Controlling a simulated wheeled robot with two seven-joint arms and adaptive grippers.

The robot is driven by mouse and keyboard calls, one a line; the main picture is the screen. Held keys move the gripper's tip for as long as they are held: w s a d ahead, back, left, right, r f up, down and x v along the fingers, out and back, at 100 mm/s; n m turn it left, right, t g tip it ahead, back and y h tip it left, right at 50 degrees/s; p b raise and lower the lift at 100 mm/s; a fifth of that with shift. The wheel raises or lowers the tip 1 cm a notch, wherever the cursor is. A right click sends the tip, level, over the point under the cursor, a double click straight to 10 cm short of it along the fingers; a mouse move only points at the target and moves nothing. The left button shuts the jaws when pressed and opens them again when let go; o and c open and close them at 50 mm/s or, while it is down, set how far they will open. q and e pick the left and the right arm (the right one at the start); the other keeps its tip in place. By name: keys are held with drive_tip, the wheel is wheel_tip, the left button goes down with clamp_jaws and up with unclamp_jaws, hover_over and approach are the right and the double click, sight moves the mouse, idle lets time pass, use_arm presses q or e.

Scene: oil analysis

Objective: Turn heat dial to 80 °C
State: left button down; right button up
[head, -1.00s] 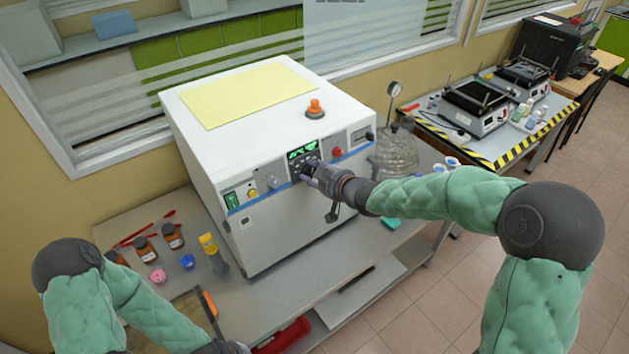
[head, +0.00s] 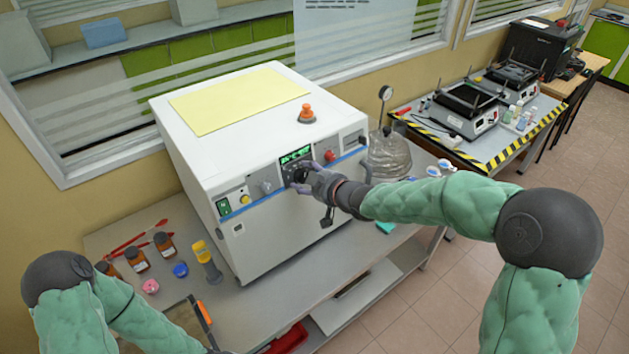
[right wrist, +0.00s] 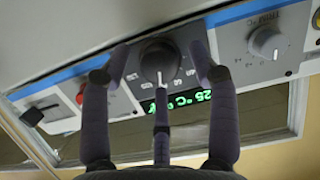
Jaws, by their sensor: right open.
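The black round heat dial (right wrist: 159,62) is on the front panel of a white box-shaped machine (head: 245,125). A white mark on the dial points down in the right wrist view. A green-lit display (right wrist: 190,101) beside it seems to show 25 °C, partly hidden by a finger. My right gripper (head: 300,180) is at the panel, over the dial. In the right wrist view its open fingers (right wrist: 160,75) stand on either side of the dial, with a third finger below; I cannot tell whether they touch it. My left arm shows at lower left, its gripper out of frame.
A grey knob (right wrist: 268,42) and a red button (right wrist: 81,97) flank the dial. Brown bottles (head: 137,259) and a yellow-capped bottle (head: 206,262) are on the bench at left. A glass vessel (head: 390,155) stands at right.

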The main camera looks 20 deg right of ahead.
drive_tip(key=v, duration=1.1)
drive_tip(key=shift+s+r, duration=0.2)
drive_tip(key=shift+s, duration=0.15)
drive_tip(key=shift+d, duration=0.1)
